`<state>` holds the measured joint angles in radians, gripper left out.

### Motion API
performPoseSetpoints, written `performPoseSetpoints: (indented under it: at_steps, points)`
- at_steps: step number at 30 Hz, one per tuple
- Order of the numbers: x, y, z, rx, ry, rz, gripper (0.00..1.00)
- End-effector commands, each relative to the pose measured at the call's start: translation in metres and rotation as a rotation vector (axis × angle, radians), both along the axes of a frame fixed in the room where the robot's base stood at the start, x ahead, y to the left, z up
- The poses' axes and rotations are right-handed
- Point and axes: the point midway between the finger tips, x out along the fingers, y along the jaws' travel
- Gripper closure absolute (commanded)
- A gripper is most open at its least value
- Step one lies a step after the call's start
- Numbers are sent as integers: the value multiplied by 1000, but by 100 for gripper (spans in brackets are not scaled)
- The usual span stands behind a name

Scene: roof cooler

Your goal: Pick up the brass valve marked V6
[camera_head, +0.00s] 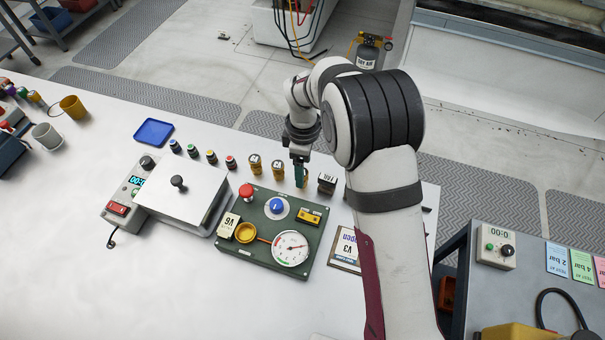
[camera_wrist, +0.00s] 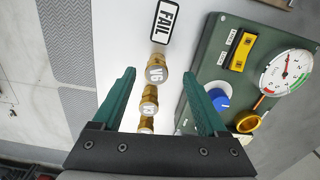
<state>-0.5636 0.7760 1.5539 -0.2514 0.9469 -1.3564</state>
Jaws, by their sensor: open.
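The brass valve V6 (camera_wrist: 157,68) has a pale round face marked V6, and in the wrist view it appears between the fingertips of my open gripper (camera_wrist: 160,75). The gap in depth between them is hard to judge, and nothing is held. In the head view my gripper (camera_head: 300,176) is at the right end of the valve row, largely hiding V6. Two more brass valves (camera_head: 278,168) (camera_head: 255,163) stand to its left; in the wrist view they line up behind V6, the nearer one (camera_wrist: 149,102) with an unclear marking.
A FAIL sign (camera_head: 327,183) stands just right of V6. The green test board (camera_head: 262,258) with gauge, blue knob and V6 card (camera_head: 229,225) lies in front. Coloured-top valves (camera_head: 212,156) stand further left, near a blue tray (camera_head: 154,132). A V3 card (camera_head: 347,248) lies to the right.

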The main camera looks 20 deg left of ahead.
Motion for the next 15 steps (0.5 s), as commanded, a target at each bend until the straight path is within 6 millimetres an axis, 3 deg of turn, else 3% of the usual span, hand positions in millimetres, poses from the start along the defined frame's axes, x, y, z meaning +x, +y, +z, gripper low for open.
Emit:
performPoseSetpoints:
  at_steps: [6, 13, 15]
  points:
    - [4, 6, -37, 1, 1, 0, 24]
    - [4, 6, -40, 2, 0, -1, 24]
    - [4, 6, -40, 2, 0, -1, 35]
